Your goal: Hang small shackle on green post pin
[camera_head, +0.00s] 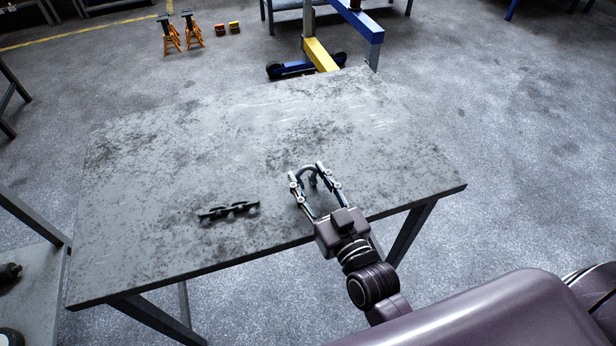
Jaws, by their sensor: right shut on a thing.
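My right gripper (308,176) is over the near right part of the grey table. It is shut on a small grey curved piece (306,169), which looks like the shackle. The fingers partly cover the piece, and its full shape is hard to make out. I cannot tell whether it touches the table top. I see no green post or pin in this view. My left gripper is not in view.
A dark, bumpy metal part (228,210) lies on the table (170,150) left of my right gripper. The rest of the table top is clear. Orange jack stands (170,36) and a yellow and blue frame (320,55) stand on the floor beyond.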

